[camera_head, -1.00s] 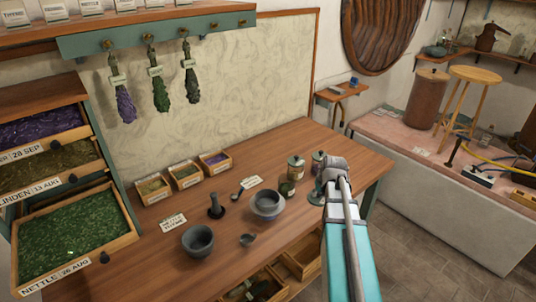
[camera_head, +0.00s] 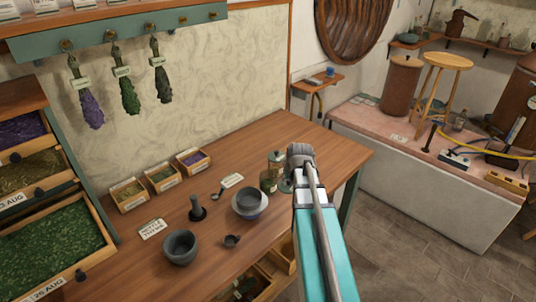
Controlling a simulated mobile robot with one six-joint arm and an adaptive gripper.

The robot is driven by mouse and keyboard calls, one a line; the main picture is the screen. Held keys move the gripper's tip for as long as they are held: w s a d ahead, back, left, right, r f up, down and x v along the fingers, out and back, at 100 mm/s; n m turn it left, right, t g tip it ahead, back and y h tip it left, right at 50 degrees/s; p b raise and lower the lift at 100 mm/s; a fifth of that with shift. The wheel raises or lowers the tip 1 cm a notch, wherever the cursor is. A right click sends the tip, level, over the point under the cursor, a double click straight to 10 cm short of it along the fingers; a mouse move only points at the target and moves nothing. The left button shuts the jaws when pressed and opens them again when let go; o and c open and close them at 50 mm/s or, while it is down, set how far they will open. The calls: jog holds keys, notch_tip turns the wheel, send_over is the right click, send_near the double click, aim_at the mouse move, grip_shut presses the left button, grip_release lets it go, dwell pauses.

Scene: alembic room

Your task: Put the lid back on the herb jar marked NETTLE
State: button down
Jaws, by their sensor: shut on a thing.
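A jar with a pale lid (camera_head: 276,158) stands on the wooden workbench (camera_head: 325,150), just left of my arm's wrist. A smaller jar-like container (camera_head: 268,182) is in front of it. Their labels are too small to read, so I cannot tell which is marked NETTLE. A grey round thing (camera_head: 286,185) shows partly beside my wrist; I cannot tell what it is. My teal forearm reaches over the bench's right part, and its grey wrist hides what is behind it. My gripper's fingers and anything in them are hidden.
A bowl (camera_head: 250,202), a mortar (camera_head: 181,247), a pestle (camera_head: 197,210), a small cup (camera_head: 232,241) and herb boxes (camera_head: 162,179) stand on the bench left of my arm. Herb drawers (camera_head: 55,235) jut out at left. The bench's far right end looks clear.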

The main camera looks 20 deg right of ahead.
jog(key=w+a+r+n+p, duration=0.1)
jog(key=w, duration=0.6)
jog(key=w+a+r+n+y+p, duration=0.1)
jog(key=w+r+p, duration=0.1)
jog(key=w, duration=0.4)
jog(key=shift+w+r+n, duration=0.3)
jog(key=shift+w, duration=0.05)
jog(key=shift+f, duration=0.15)
notch_tip(320, 180, down, 6)
jog(key=b, duration=0.6)
jog(key=shift+s, duration=0.2)
dwell(0.7)
jog(key=shift+f, duration=0.25)
dwell(1.6)
jog(key=shift+c, duration=2)
grip_release()
jog(key=shift+o, duration=0.2)
